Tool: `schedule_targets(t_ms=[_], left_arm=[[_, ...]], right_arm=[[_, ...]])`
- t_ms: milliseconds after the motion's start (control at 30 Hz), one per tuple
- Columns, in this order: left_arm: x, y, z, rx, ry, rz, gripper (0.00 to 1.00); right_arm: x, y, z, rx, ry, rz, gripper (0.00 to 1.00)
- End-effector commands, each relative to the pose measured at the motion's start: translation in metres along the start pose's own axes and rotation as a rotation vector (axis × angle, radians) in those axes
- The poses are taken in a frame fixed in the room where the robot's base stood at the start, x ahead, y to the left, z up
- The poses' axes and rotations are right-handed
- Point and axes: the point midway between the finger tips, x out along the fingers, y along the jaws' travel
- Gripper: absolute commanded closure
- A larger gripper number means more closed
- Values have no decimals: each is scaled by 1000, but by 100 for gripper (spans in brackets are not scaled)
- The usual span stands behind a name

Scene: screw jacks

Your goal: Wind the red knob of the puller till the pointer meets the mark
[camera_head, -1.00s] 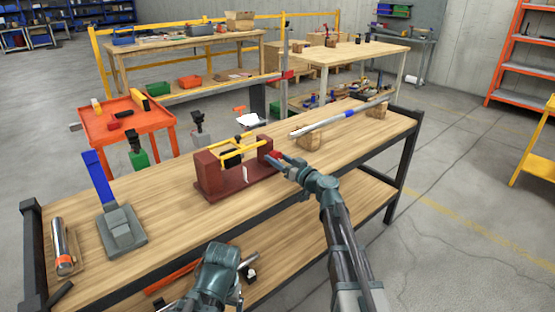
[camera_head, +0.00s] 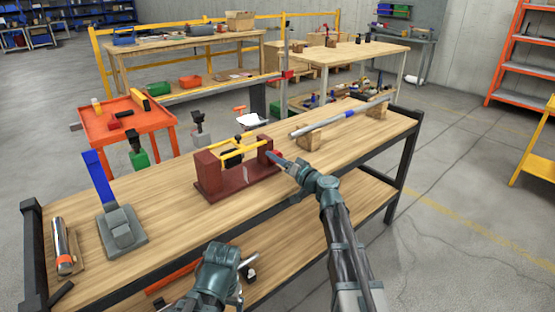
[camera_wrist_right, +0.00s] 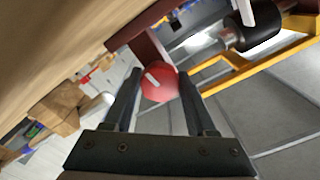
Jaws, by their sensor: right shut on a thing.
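The puller (camera_head: 228,172) is a dark red frame with two end blocks and yellow bars, standing on the wooden bench top. Its red knob (camera_head: 276,154) sticks out at the right end. My right gripper (camera_head: 274,157) is at the knob. In the right wrist view the red knob (camera_wrist_right: 158,82), with a white stripe on its face, sits between the two dark fingers (camera_wrist_right: 155,90), which are shut on it. A small pale strip shows on the puller's front; I cannot make out pointer against mark. My left gripper (camera_head: 245,270) is low at the bench's front edge, its fingers unclear.
A grey stand with a blue lever (camera_head: 122,228) and a metal cylinder (camera_head: 64,243) stand at the left of the bench. A long metal bar (camera_head: 340,117) rests on wooden blocks at the right. Bare bench top (camera_head: 172,215) lies left of the puller.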

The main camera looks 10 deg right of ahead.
Motion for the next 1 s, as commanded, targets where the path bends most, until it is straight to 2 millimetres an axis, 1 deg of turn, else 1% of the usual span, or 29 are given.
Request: schedule_targets(t_ms=[233, 600, 633, 767, 800, 1000], left_arm=[[0, 0, 0, 0, 0, 0, 13], [0, 0, 0, 0, 0, 0, 13], [0, 0, 0, 0, 0, 0, 13], [0, 0, 0, 0, 0, 0, 13], [0, 0, 0, 0, 0, 0, 13], [0, 0, 0, 0, 0, 0, 13]], right_arm=[[0, 0, 0, 44, 0, 1, 99], [0, 0, 0, 47, 0, 1, 99], [0, 0, 0, 47, 0, 1, 40], [0, 0, 0, 47, 0, 1, 16], [0, 0, 0, 47, 0, 1, 13], [0, 0, 0, 47, 0, 0, 13]])
